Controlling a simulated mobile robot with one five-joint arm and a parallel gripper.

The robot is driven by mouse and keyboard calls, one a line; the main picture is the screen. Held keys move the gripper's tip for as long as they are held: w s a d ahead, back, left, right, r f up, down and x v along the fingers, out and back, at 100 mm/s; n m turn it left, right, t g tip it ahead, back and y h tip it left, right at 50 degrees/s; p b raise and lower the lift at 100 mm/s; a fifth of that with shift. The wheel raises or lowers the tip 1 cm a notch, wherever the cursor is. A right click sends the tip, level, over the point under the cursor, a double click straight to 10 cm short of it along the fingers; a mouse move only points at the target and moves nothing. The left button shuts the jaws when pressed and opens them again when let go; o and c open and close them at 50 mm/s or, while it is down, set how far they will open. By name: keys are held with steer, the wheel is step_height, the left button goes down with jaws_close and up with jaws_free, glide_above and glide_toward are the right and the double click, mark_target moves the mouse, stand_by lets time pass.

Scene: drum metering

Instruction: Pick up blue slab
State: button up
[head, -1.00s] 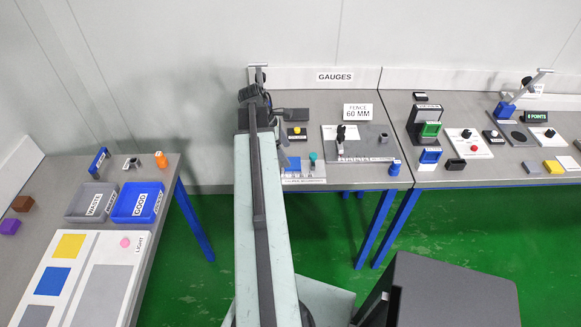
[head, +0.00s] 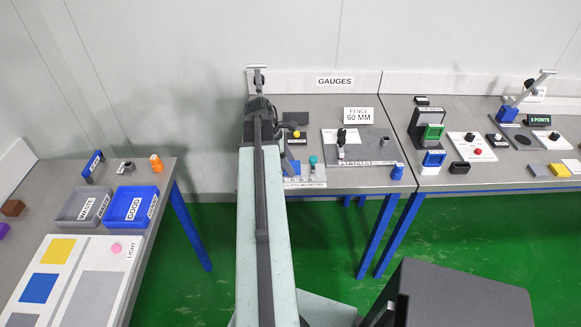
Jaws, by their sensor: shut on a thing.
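A flat blue piece (head: 294,168) shows on a labelled plate on the gauges table, just right of my arm and partly covered by it. I cannot tell whether it is the blue slab or part of the plate. My gripper (head: 258,110) is at the far end of my arm, over the left part of the gauges table. Only its dark back shows. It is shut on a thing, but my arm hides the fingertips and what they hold.
The left table carries a grey WASTE tray (head: 67,217), a blue GOOD tray (head: 121,219) and a white board (head: 62,268) with yellow and blue squares. Green floor (head: 215,290) lies between the tables.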

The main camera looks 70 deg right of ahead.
step_height(320, 180, up, 10)
steer(key=p, duration=0.9)
steer(key=shift+f+p, duration=0.25)
steer(key=shift+p, duration=0.05)
